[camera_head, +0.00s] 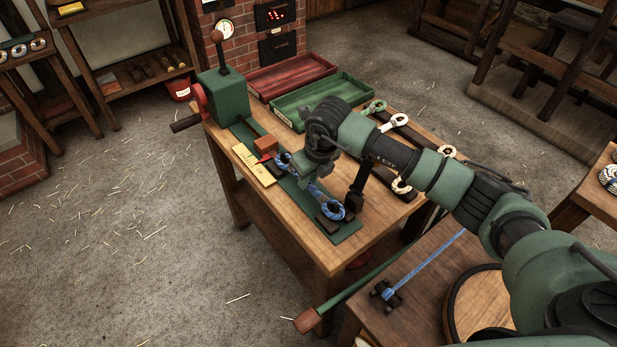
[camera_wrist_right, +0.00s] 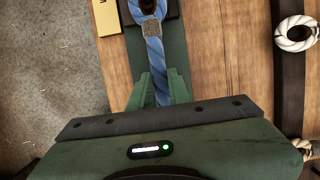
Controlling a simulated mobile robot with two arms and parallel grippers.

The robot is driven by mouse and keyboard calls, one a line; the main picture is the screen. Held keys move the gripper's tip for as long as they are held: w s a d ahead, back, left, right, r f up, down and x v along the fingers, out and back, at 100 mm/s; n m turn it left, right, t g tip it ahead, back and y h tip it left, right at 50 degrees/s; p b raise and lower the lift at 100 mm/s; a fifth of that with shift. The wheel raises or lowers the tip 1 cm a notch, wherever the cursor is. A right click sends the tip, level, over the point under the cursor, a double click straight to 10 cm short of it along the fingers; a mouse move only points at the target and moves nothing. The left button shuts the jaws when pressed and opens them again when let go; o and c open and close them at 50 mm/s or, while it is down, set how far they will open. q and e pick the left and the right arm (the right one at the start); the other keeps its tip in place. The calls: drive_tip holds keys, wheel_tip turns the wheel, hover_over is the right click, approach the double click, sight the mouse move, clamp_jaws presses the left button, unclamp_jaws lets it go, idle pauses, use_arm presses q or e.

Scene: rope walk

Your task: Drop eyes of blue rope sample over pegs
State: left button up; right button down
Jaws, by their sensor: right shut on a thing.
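The blue rope sample (camera_head: 318,194) lies along the green plate of the bench rig, with an eye at each end. My right gripper (camera_head: 308,177) is shut on its middle; in the right wrist view the green fingers (camera_wrist_right: 161,82) straddle the rope (camera_wrist_right: 154,52). The far eye (camera_head: 283,160), also at the top of the wrist view (camera_wrist_right: 147,9), is by a dark block. The near eye (camera_head: 332,210) is beside another dark block (camera_head: 328,224). I cannot tell whether either eye is around a peg. My left gripper is not in view.
A brass plate (camera_head: 253,164) and a reddish block (camera_head: 265,145) lie by the rig. Red (camera_head: 290,75) and green trays (camera_head: 322,99) stand at the back. Other rope eyes (camera_head: 399,121) rest on dark rails at right. A green crank housing (camera_head: 222,95) stands at the bench's far left.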

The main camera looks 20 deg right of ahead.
drive_tip(key=shift+f, duration=0.15)
drive_tip(key=c, duration=1.2)
unclamp_jaws()
drive_tip(key=shift+c, duration=0.2)
drive_tip(key=shift+r+p, duration=1.9)
drive_tip(key=shift+r, duration=1.6)
drive_tip(key=b+v, duration=0.1)
drive_tip(key=v, duration=0.6)
drive_tip(key=shift+r+b, duration=0.4)
drive_tip(key=shift+r, duration=0.05)
